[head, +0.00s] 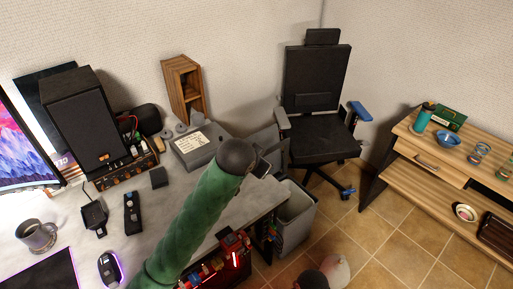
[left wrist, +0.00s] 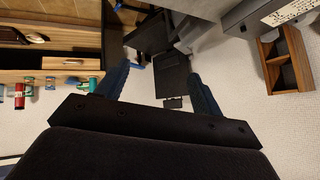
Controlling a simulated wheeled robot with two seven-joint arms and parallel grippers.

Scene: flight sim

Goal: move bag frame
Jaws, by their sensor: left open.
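I see nothing that is clearly a bag frame. An upright open wooden frame-like box (head: 184,88) stands at the back of the desk against the wall; it also shows at the right of the left wrist view (left wrist: 287,62). My left gripper (head: 264,167) is over the desk's right end, in front of the chair and right of the grey box. The left wrist view shows its two bluish fingers spread apart (left wrist: 160,85), with nothing between them at close range. The gripper partly hides a grey panel or container beside the desk. My right gripper is not in view.
The desk (head: 75,212) holds a speaker (head: 85,115), mug (head: 37,235), mouse (head: 109,268) and grey box (head: 196,146). A black chair (head: 318,100) stands behind. A light bin (head: 297,212) is beside the desk. A wooden table (head: 425,185) with small items stands right; tiled floor lies between.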

